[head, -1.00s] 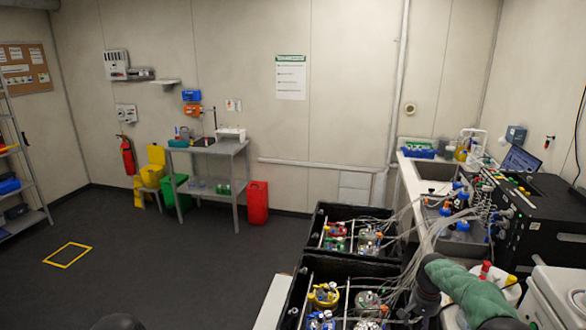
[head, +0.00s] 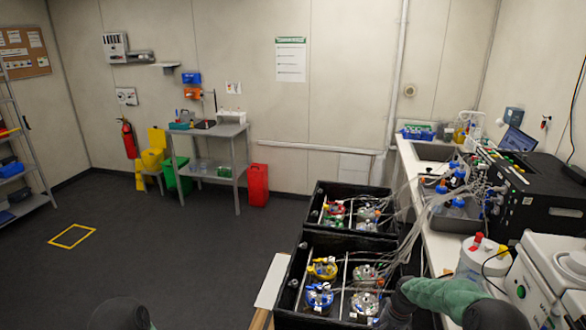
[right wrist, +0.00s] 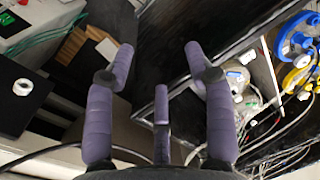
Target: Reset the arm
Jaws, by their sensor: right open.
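My right arm, in a green sleeve, comes in at the lower right of the head view. My right gripper (right wrist: 160,65) shows in the right wrist view with its purple fingers spread apart and nothing between them. It is over the edge of a black shaker box (right wrist: 170,45). The near shaker box (head: 290,293) in the head view holds several vessels with blue, yellow and clear tops. In the right wrist view a blue-topped vessel (right wrist: 298,35) and a clear-topped vessel (right wrist: 235,82) are right of the fingers. My left gripper is not in view.
A second shaker box (head: 313,205) stands behind the near one, with tubes running to the black equipment (head: 545,205) at right. A white container (head: 480,262) and a white machine (head: 550,275) stand beside my right arm.

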